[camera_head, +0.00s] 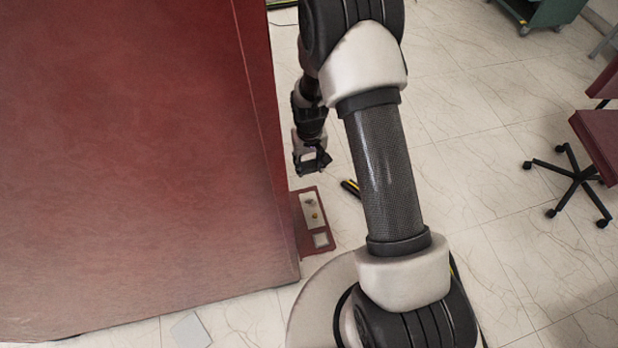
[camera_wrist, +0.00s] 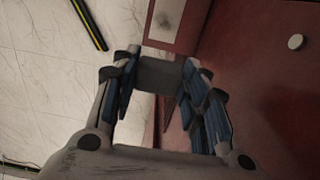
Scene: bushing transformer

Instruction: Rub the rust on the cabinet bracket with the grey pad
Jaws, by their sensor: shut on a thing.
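My gripper (camera_head: 313,163) is beside the edge of the red cabinet (camera_head: 140,160). In the wrist view my gripper (camera_wrist: 160,78) is shut on the grey pad (camera_wrist: 160,73), held between its fingertips. The red cabinet bracket (camera_head: 298,222) juts from the cabinet's side, with a pale plate on it. The pad looks apart from the smudge.
A black and yellow bar (camera_wrist: 88,24) lies on the tiled floor near the bracket. A white round knob (camera_wrist: 296,42) is on the cabinet face. A wheeled chair (camera_head: 575,178) stands at the right and a green cart (camera_head: 540,12) at the back. Floor between is clear.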

